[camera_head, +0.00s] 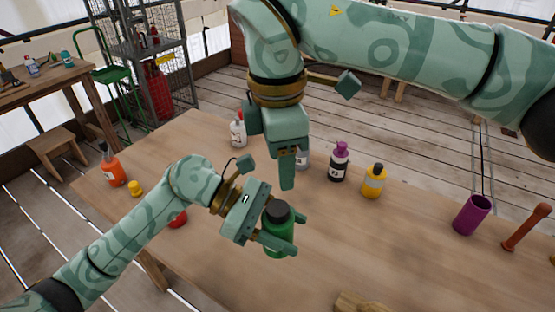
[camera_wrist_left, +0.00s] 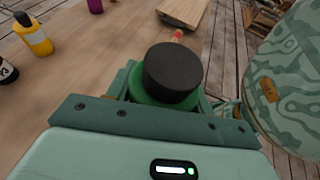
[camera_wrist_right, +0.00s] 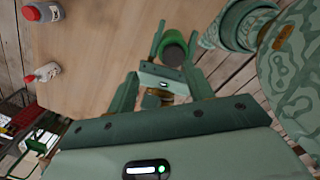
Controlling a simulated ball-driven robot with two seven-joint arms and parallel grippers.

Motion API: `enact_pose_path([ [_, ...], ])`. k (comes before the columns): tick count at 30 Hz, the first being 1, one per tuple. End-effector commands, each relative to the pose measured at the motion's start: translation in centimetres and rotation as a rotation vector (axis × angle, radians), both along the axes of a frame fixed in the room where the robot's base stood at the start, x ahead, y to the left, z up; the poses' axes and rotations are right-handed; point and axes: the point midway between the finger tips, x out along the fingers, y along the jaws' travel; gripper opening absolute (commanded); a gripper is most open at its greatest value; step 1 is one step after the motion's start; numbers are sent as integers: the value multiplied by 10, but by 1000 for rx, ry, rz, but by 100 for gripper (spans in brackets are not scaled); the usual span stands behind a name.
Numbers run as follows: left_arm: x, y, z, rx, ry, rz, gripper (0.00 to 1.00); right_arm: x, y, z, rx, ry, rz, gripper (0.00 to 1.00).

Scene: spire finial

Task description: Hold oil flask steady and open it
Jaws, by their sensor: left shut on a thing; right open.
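The oil flask (camera_head: 278,232) is a green bottle with a black cap (camera_head: 278,211). It stands upright between the fingers of my left gripper (camera_head: 268,238), which is shut around its body. In the left wrist view the black cap (camera_wrist_left: 173,70) is on the green flask. My right gripper (camera_head: 287,170) is open and empty, pointing down, above and behind the flask. In the right wrist view the flask's dark cap (camera_wrist_right: 173,55) shows beyond the right gripper's fingers, apart from them. I cannot tell whether the flask touches the table.
On the wooden table (camera_head: 320,265) stand an orange bottle (camera_head: 112,165), a yellow bottle (camera_head: 374,181), a purple-capped bottle (camera_head: 338,162), a white bottle (camera_head: 238,131) and a purple cup (camera_head: 471,214). A wooden block (camera_head: 358,303) lies at the near edge.

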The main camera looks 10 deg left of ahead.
Motion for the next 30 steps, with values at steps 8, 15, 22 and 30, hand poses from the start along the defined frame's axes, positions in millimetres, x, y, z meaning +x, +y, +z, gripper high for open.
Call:
enact_pose_path([
  [8, 0, 0, 0, 0, -1, 0, 0, -16, 1, 4, 43, 36, -614, 52],
  [15, 0, 0, 0, 0, 0, 0, 0, -19, 1, -5, 48, 46, -762, 52],
  [22, 0, 0, 0, 0, -1, 0, 0, -19, 1, -45, 47, 47, -761, 52],
  [30, 0, 0, 0, 0, -1, 0, 0, -19, 1, -73, 49, 45, -760, 52],
])
